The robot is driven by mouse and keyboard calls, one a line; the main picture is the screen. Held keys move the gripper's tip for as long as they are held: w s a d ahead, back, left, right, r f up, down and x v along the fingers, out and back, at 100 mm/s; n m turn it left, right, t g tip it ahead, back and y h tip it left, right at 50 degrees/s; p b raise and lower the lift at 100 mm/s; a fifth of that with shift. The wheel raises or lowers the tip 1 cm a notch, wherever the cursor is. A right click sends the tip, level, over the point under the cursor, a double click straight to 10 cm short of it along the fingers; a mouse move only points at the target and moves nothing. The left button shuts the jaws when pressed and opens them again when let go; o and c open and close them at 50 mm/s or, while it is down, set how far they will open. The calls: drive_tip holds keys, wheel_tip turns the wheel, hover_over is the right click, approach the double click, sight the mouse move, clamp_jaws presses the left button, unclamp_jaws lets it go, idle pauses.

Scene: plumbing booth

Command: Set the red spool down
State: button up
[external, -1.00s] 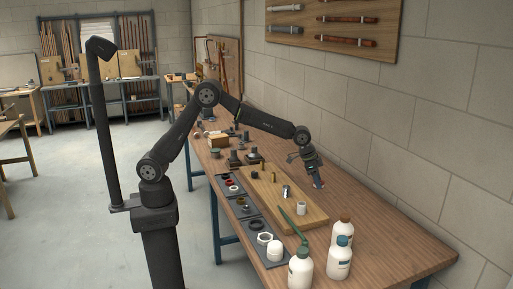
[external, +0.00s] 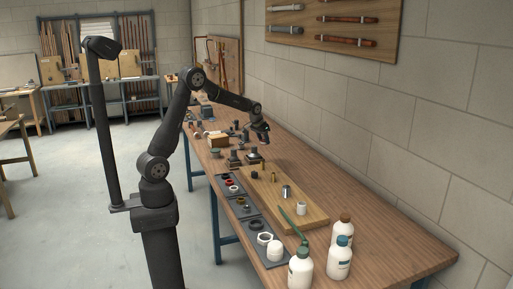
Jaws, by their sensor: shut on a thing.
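My gripper (external: 265,140) is over the far half of the workbench (external: 360,231), beyond the wooden board (external: 302,222). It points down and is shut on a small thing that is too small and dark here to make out. I cannot pick out the red spool with certainty, and what the jaws hold may be it. Whether the held thing touches the bench or hangs above it cannot be told. A small red ring (external: 227,183) lies on the dark mat at the board's left.
Dark stands (external: 234,159) and a wooden block (external: 218,141) are left of my gripper. The board carries brass fittings, a metal piece (external: 286,191) and a white cup (external: 302,209). White bottles (external: 339,263) stand at the near end. The bench's right strip is clear.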

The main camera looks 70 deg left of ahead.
drive_tip(key=s+a+n+y, duration=0.1)
drive_tip(key=s+a+n, duration=0.2)
drive_tip(key=s+a, duration=0.6)
drive_tip(key=x, duration=0.6)
drive_tip(key=shift+a+f, duration=0.15)
drive_tip(key=shift+f, duration=2.15)
drive_tip(key=shift+f, duration=0.15)
drive_tip(key=o, duration=1)
drive_tip(key=shift+c, duration=0.2)
drive_tip(key=shift+r, duration=0.55)
drive_tip(key=v, duration=1.1)
